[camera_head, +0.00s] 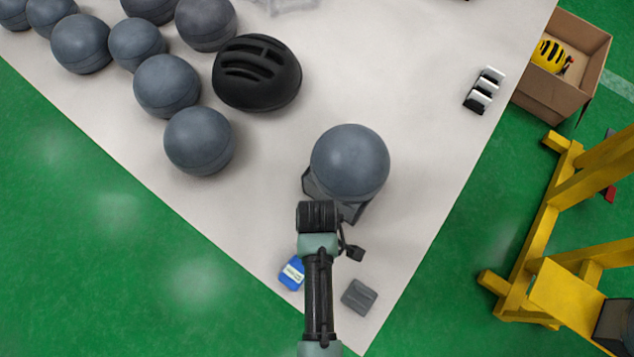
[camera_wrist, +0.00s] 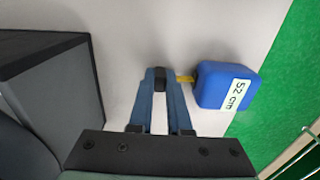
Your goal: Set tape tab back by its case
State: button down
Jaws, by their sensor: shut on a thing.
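The tape's blue case (camera_wrist: 226,86) lies on the pale mat in the wrist view, with a white label reading "52 cm". A short yellow tape tab (camera_wrist: 185,79) sticks out of its left side toward my fingertips. In the head view the blue case (camera_head: 291,272) lies left of my forearm near the mat's edge. My fingers are not clear in that view.
A grey ball (camera_head: 350,161) sits on a dark stand ahead of my arm. A dark grey block (camera_head: 359,296) lies right of my forearm. Several balls and a black helmet (camera_head: 257,73) fill the upper left. A yellow frame (camera_head: 570,230) stands at right.

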jog(key=c, duration=0.9)
grip_release()
jog(key=shift+f, duration=0.1)
jog(key=shift+o, duration=0.2)
